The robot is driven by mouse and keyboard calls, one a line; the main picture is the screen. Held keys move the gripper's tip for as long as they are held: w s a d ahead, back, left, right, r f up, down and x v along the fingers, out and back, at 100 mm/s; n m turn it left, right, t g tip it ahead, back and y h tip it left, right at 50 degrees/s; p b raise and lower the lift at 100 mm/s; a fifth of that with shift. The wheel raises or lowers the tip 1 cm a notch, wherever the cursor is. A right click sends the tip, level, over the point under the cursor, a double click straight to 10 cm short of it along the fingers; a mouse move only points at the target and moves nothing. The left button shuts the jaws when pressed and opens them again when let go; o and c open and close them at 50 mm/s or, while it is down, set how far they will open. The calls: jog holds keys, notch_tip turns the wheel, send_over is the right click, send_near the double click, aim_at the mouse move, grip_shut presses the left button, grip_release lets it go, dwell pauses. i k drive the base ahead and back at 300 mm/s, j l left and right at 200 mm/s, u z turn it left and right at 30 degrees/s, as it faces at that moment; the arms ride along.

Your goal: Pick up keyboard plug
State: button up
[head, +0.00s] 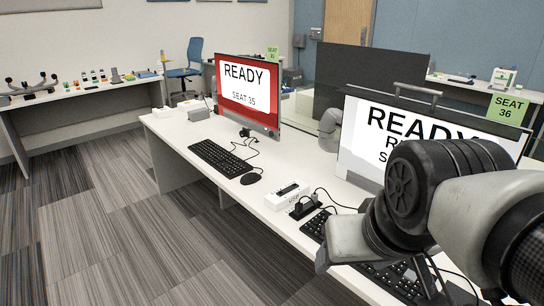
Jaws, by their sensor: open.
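A small black plug-like piece (245,132) with a thin black cable lies at the foot of the red-screened monitor, behind the left black keyboard (221,158). A second black piece with cables (304,208) sits beside a white box (287,195) in the middle of the desk. I cannot tell which of the two is the keyboard plug. My arm crosses the lower right, over the right keyboard (313,227). My gripper (432,284) shows only in part at the bottom right, open and away from both pieces. My arm hides much of it.
The white desk (160,128) carries the SEAT 35 monitor (247,92), the SEAT 36 monitor (366,125) and a black mouse (250,178). Another table (75,91) with small items stands at the back left, near a blue chair (194,49). The carpet at left is clear.

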aim_at(298, 206)
jog(key=i+j+z, duration=0.1)
jog(key=z, duration=0.8)
jog(key=i+j+z, duration=0.1)
jog(key=j+z, duration=0.25)
jog(key=j, duration=0.2)
jog(key=j+z, duration=0.3)
jog(key=j, duration=0.25)
jog(key=i+j+z, duration=0.1)
jog(key=j, duration=0.85)
